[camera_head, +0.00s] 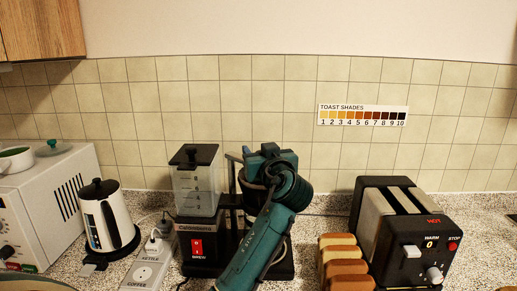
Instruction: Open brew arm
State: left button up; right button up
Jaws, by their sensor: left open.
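The coffee maker (190,228) stands on the counter, black with a clear lidded water tank (196,188) and a red BREW switch (196,247). A thin grey piece (233,158), possibly the brew arm, shows between the tank and my gripper. A dark round part (249,192) of the machine shows below it. My left gripper (256,160) is open at the top right of the machine, with my teal arm covering much of that side. Its fingertips are hard to make out, and I cannot tell whether they touch the brew arm. My right gripper is out of view.
A black toaster (372,232) stands at right with several bread slices (345,266) beside it. A white kettle (112,222), a power strip (146,272) and a white microwave (45,205) are at left. The tiled wall (270,95) is close behind.

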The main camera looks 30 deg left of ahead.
pick_arm(q)
jog(key=shift+w+a, duration=0.3)
jog(key=shift+a, duration=0.05)
grip_shut()
dwell(0.3)
